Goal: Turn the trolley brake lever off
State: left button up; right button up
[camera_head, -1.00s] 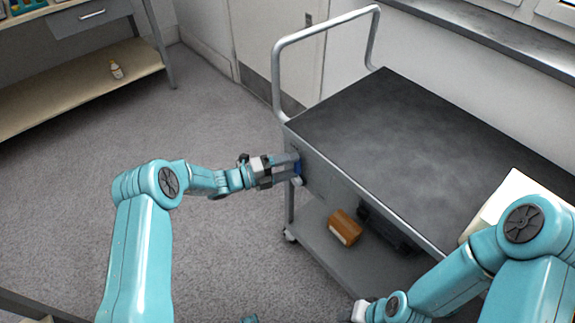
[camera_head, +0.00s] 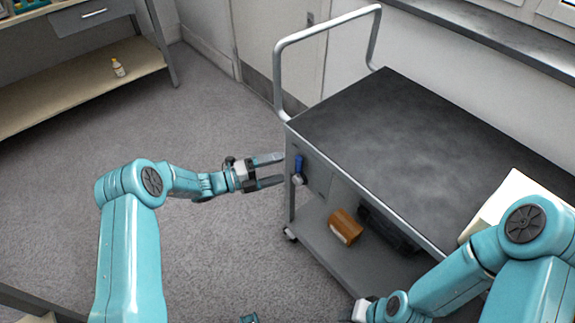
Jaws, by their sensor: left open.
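The trolley (camera_head: 395,135) has a dark top, a grey frame and a tubular push handle.
An orange-brown box (camera_head: 345,226) and a dark case (camera_head: 388,231) lie on the trolley's lower shelf. A white box (camera_head: 497,205) is at the right, partly behind my right arm. A shelf unit (camera_head: 85,95) with a small bottle (camera_head: 118,67) stands at upper left. The carpet between is clear.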

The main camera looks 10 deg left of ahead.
pick_arm(q)
jog(key=v, duration=1.1)
jog(key=shift+s+a, duration=0.15)
jog(key=shift+a, duration=0.1)
